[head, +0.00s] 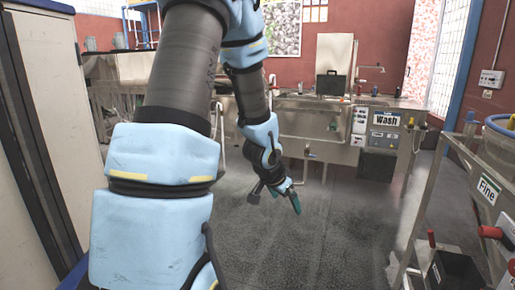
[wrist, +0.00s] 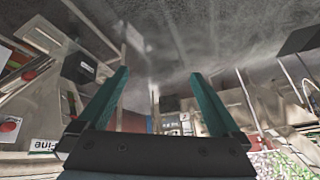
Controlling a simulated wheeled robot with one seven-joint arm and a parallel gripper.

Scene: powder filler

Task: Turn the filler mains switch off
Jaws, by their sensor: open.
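My gripper (head: 276,200) hangs over the open floor in the middle of the head view, its teal fingers apart. In the wrist view my gripper (wrist: 158,74) is open with nothing between the fingers. No part is clearly marked as the filler mains switch. At the right edge of the head view stands a metal machine labelled "Fine" (head: 488,189), with a red-ended part (head: 490,232) on its front. The label also shows upside down in the wrist view (wrist: 45,145). My gripper is well away from this machine, to its left.
A black box (head: 452,270) stands low by the machine's metal frame, beside a small red-topped lever (head: 432,238). A grey box (head: 491,79) is on the red wall. A "Wash" sink bench (head: 320,122) stands behind; a pale cabinet (head: 55,110) is at left. The middle floor is clear.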

